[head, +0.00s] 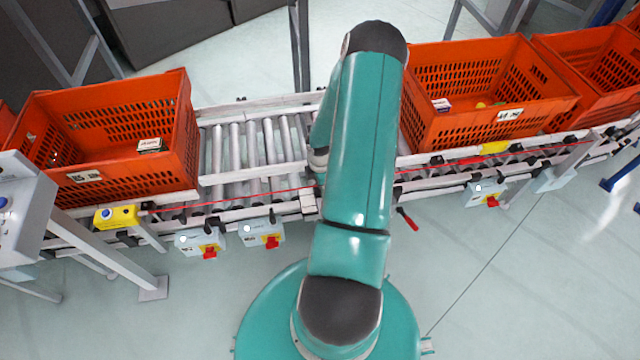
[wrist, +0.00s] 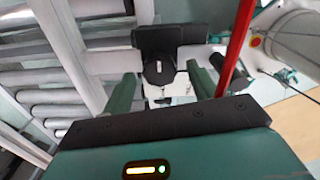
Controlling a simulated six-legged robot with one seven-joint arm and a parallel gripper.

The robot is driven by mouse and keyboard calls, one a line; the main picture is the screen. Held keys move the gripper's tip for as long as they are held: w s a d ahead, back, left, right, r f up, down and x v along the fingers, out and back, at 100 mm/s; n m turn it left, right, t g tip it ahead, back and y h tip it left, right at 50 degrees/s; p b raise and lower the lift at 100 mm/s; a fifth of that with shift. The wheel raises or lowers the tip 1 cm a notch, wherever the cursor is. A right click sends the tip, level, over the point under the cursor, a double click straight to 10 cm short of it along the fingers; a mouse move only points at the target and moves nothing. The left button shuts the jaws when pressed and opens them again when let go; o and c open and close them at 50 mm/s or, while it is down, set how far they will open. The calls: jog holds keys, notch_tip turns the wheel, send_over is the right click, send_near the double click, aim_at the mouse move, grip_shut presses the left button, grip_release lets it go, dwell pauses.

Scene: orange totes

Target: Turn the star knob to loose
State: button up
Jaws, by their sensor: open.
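In the wrist view a black knob (wrist: 158,70) with a pale mark on it sits beside the conveyor's rail, in front of a wider black block (wrist: 172,38). I take it for the star knob; its lobes are hard to make out. My gripper (wrist: 162,88) is open, with one green finger on each side of the knob. The fingers look apart from it, and I cannot tell whether either touches. In the head view my arm covers the gripper and the knob.
A roller conveyor (head: 250,150) runs across, carrying orange totes left (head: 120,165) and right (head: 480,122). A red cord (wrist: 238,45) passes close to the right finger. Light boxes with red switches (head: 262,236) hang from the front rail.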

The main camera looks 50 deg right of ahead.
notch_tip(320, 180, up, 13)
dwell(0.3)
dwell(0.5)
